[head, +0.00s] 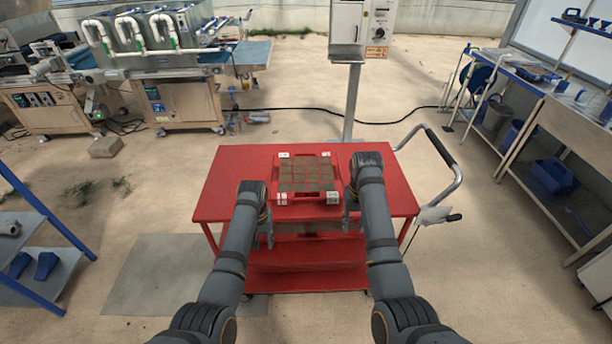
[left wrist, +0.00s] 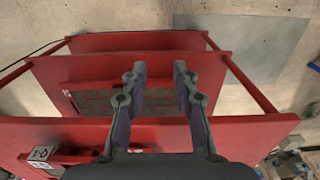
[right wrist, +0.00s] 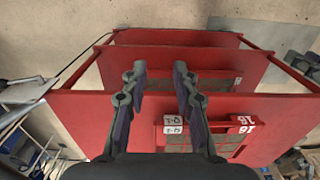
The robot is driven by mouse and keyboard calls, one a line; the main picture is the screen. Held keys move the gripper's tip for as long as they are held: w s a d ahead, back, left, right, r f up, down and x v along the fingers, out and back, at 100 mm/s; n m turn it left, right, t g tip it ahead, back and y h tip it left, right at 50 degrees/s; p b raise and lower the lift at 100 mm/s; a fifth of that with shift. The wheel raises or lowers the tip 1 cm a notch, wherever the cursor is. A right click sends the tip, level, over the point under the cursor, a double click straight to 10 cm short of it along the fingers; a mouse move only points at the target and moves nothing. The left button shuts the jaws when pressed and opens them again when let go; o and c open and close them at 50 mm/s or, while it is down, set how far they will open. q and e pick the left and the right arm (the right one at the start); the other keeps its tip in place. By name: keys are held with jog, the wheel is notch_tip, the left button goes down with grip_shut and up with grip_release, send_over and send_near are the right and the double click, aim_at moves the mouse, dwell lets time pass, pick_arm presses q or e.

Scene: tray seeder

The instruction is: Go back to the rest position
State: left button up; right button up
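A red cart (head: 235,180) stands in front of me. On its top lies a red-framed tray (head: 307,197) of brown soil cells with white number tags at its corners. My left gripper (head: 262,230) is at the cart's near side, left of the tray. My right gripper (head: 348,212) is close to the tray's right side. In the left wrist view, the left fingers (left wrist: 160,70) are apart with nothing between them. In the right wrist view, the right fingers (right wrist: 160,70) are also apart and empty. Part of the tray is hidden or cut off in both wrist views.
The cart's handle (head: 447,150) sticks out at right. A post with a control box (head: 347,25) stands behind the cart. Machines on wooden cabinets (head: 190,105) are at back left. A workbench (head: 540,80) is at right, blue shelving (head: 45,215) at left. Floor around the cart is mostly clear.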

notch_tip(320, 180, up, 2)
dwell(0.5)
